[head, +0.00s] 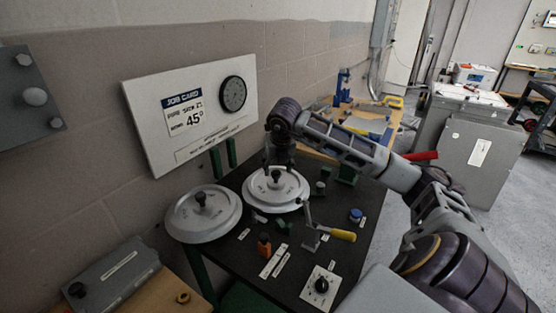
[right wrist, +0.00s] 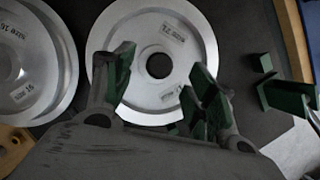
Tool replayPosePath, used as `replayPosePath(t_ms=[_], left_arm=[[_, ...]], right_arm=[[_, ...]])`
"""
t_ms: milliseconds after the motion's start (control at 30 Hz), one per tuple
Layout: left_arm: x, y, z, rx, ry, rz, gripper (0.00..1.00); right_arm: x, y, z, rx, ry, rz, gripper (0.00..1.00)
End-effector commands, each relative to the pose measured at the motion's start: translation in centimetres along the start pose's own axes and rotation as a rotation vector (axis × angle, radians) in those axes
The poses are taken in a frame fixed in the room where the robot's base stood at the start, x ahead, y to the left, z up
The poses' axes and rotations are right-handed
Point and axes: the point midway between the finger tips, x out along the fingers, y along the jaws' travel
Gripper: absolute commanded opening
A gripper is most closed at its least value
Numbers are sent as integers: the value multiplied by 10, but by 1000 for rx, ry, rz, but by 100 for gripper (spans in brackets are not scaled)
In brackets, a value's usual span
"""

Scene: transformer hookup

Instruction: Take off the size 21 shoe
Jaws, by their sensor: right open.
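In the head view this shoe (head: 290,199) lies on the dark bench top, right of another disc. My right gripper (head: 279,163) is over the shoe, pointing down. In the right wrist view its green-padded fingers (right wrist: 160,88) are open and spread apart over the near part of the disc, with nothing between them. Whether they touch the shoe cannot be told. My left gripper is not in view.
A second disc (head: 189,222) with a black knob stands at left. A job card board (head: 215,138) leans at the wall behind. A yellow-handled lever (head: 341,235), an orange piece (head: 264,244) and a black-knobbed plate (head: 320,288) crowd the bench (head: 352,256) in front.

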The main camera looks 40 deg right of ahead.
Motion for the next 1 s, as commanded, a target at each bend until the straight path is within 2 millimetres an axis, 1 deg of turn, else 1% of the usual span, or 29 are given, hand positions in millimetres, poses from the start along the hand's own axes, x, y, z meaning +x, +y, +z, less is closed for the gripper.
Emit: replayPosePath(t_ms=[33, 200, 400, 567, 833, 867, 1000], left_arm=[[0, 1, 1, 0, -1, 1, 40], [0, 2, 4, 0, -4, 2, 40], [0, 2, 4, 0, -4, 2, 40], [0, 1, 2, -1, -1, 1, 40], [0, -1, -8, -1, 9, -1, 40], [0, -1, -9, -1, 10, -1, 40], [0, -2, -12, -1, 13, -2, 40]], right_arm=[[7, 0, 0, 0, 1, 0, 56], [26, 0, 0, 0, 1, 1, 56], [42, 0, 0, 0, 0, 0, 56], [48, 0, 0, -1, 0, 1, 56], [48, 0, 0, -1, -1, 0, 56], [48, 0, 0, -1, -1, 0, 55], [48, 0, 0, -1, -1, 0, 37]])
